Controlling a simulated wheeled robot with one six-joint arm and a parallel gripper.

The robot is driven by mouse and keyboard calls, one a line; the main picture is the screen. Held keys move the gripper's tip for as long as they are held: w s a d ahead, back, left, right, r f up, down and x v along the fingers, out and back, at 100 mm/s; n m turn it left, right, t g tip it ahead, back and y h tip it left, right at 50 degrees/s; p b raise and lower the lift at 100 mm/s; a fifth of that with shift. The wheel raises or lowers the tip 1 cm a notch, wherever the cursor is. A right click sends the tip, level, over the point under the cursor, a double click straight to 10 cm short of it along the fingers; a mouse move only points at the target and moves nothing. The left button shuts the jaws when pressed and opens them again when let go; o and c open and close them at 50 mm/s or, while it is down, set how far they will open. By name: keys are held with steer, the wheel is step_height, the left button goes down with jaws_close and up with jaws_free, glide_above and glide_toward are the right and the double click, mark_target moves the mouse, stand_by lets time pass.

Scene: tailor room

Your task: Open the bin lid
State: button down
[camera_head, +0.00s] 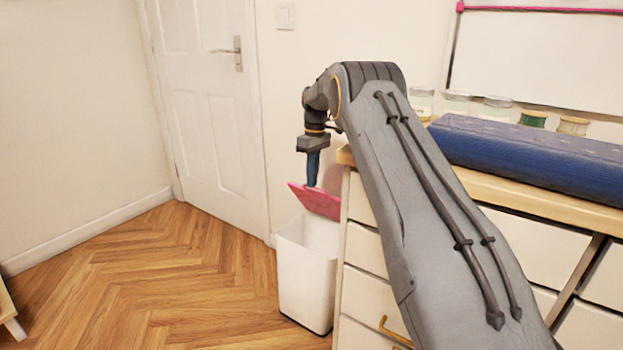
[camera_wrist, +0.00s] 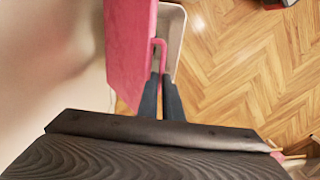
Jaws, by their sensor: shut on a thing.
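A white bin (camera_head: 306,275) stands on the floor beside the drawer cabinet. Its pink lid (camera_head: 316,199) is tilted up, and the bin's open top shows below it. In the wrist view the lid (camera_wrist: 127,45) stands at the left, with a pink loop handle (camera_wrist: 160,48) on it and part of the bin's pale rim (camera_wrist: 174,30) to the right. My gripper (camera_head: 311,182) points down at the lid. In the wrist view my gripper's dark fingers (camera_wrist: 160,80) are shut on the handle. The lid hides part of the bin's inside.
The drawer cabinet (camera_head: 362,250) stands right of the bin, with a blue fabric roll (camera_head: 535,155) and several jars on its top. A white door (camera_head: 212,110) and the wall are behind the bin.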

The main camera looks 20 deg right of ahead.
steer(key=shift+f, duration=0.15)
stand_by(0.3)
steer(key=c, duration=1.9)
jaws_free()
